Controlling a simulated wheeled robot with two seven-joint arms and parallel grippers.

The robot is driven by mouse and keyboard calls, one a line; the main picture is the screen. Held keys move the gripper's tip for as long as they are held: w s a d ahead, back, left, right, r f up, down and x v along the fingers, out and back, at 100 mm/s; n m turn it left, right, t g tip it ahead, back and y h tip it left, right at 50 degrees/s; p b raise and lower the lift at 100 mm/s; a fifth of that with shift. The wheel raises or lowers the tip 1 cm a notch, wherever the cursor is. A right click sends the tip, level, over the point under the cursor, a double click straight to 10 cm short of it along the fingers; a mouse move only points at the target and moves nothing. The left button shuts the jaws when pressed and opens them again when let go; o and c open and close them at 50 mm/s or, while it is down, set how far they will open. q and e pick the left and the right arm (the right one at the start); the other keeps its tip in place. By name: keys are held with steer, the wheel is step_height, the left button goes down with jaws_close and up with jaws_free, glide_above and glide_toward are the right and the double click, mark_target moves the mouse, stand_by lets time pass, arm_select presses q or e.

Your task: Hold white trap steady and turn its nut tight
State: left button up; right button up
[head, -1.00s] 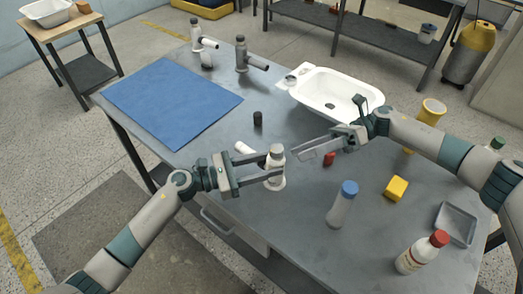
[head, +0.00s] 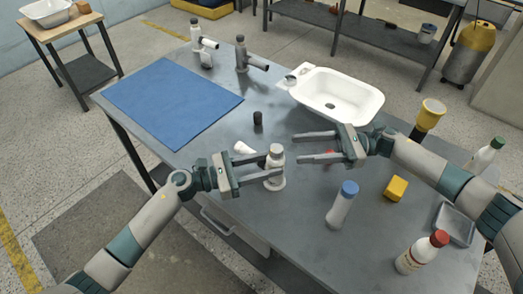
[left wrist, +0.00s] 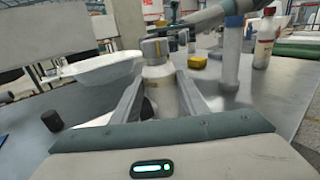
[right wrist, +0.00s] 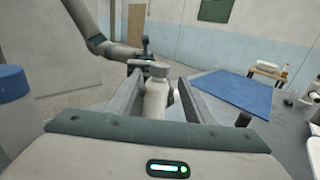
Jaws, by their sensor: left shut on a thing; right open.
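The white trap (head: 274,181) stands upright on the grey workbench, with a grey nut (head: 276,150) at its top. My left gripper (head: 279,167) is shut on its body from the left; the trap also shows between the fingers in the left wrist view (left wrist: 161,90). My right gripper (head: 296,148) is open and empty, its fingertips just right of the nut and pointing at it. In the right wrist view the trap (right wrist: 156,100) and nut (right wrist: 148,67) appear between the open fingers, ahead of them.
A blue-capped bottle (head: 341,207), a yellow block (head: 396,188) and a red-capped bottle (head: 420,253) stand at right. A white basin (head: 335,92), a black cylinder (head: 258,121) and a white cone-like piece (head: 243,147) lie behind. The blue mat (head: 172,98) is bare.

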mark_target(276, 151)
steer(key=shift+a, duration=0.15)
steer(key=s+a, duration=0.1)
steer(key=a, duration=1)
steer(key=shift+s+a, duration=0.3)
steer(key=shift+s, duration=0.05)
steer(key=c, duration=1.1)
